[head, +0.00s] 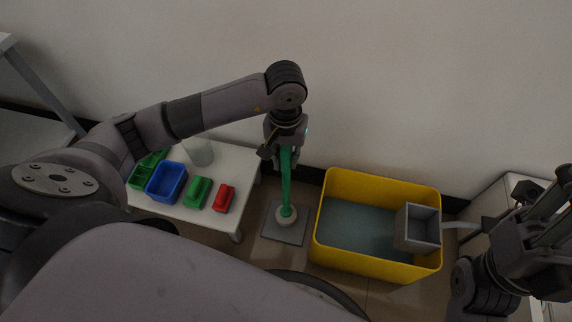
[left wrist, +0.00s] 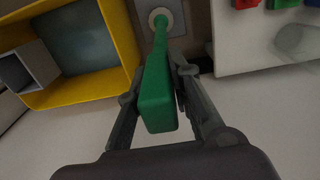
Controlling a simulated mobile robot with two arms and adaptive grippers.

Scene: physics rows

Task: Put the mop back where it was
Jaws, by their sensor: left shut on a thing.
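The mop has a green handle (head: 286,180) and a pale round head (head: 286,217). It stands nearly upright, with its head over a grey square plate (head: 299,232) on the floor. I cannot tell whether the head touches the plate. My left gripper (head: 284,146) is shut on the upper part of the handle. In the left wrist view the green handle (left wrist: 158,95) runs between the fingers of the left gripper (left wrist: 157,84). My right gripper is at the right edge of the head view, and its fingertips cannot be made out clearly.
A yellow tub (head: 328,242) with a grey box (head: 417,228) at its right side stands right of the plate. A white table (head: 236,165) to the left holds blue (head: 167,181), green (head: 197,192) and red (head: 224,197) pieces and a pale cup (head: 199,152). The wall is behind.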

